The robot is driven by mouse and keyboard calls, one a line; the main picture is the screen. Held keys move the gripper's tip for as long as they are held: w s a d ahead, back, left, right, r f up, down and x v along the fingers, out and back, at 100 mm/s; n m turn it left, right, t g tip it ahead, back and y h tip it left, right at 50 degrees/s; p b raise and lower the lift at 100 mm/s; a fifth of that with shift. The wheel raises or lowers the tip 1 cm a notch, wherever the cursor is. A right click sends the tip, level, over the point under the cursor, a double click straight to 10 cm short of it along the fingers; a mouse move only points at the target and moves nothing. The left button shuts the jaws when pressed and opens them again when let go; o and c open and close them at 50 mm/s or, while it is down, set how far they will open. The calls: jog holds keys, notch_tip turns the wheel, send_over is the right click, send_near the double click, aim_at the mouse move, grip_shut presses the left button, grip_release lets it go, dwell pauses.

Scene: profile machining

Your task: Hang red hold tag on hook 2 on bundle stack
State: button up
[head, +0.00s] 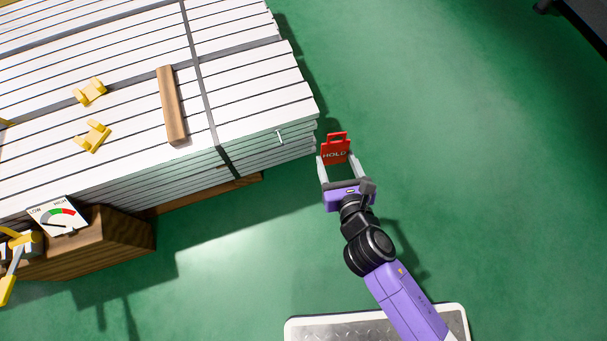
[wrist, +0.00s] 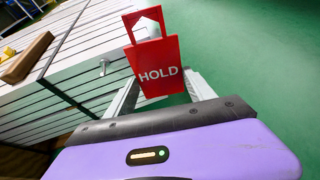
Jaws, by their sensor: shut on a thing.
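The red HOLD tag (head: 336,151) is between the fingers of my gripper (head: 338,166), which is shut on it. In the wrist view the tag (wrist: 156,72) stands up from the fingers, with its open handle loop at the top. The bundle stack (head: 255,95) of white profiles lies to the left of my gripper. A small pale hook (head: 280,136) sticks out of the stack's near end, left of the tag and apart from it. The hook also shows in the wrist view (wrist: 103,67). I cannot read any hook number.
A wooden block (head: 172,105) and two yellow brackets (head: 92,136) lie on the stack. A dark strap (head: 198,80) runs across it. A LOW/HIGH gauge (head: 57,216) stands on a wooden block at the lower left.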

jog(key=s+a+f+n+g+y, duration=0.1)
jog(key=s+a+f, duration=0.1)
jog(key=a+f, duration=0.25)
jog(key=s+a+f+n+y, duration=0.1)
jog(key=s+a+f, duration=0.2)
jog(key=a, duration=0.2)
jog(key=w+a+f, duration=0.2)
jog(key=w+a, duration=0.1)
jog(key=w, duration=0.6)
jog(key=shift+w+b, duration=0.35)
jog(key=shift+w, duration=0.05)
dwell(0.3)
jog(key=shift+d+f, duration=0.1)
jog(key=shift+f, duration=0.1)
dwell(0.5)
jog(key=o, duration=1.3)
jog(key=shift+r, duration=0.1)
jog(key=shift+p+v, duration=1.65)
jog(key=shift+v, duration=2.25)
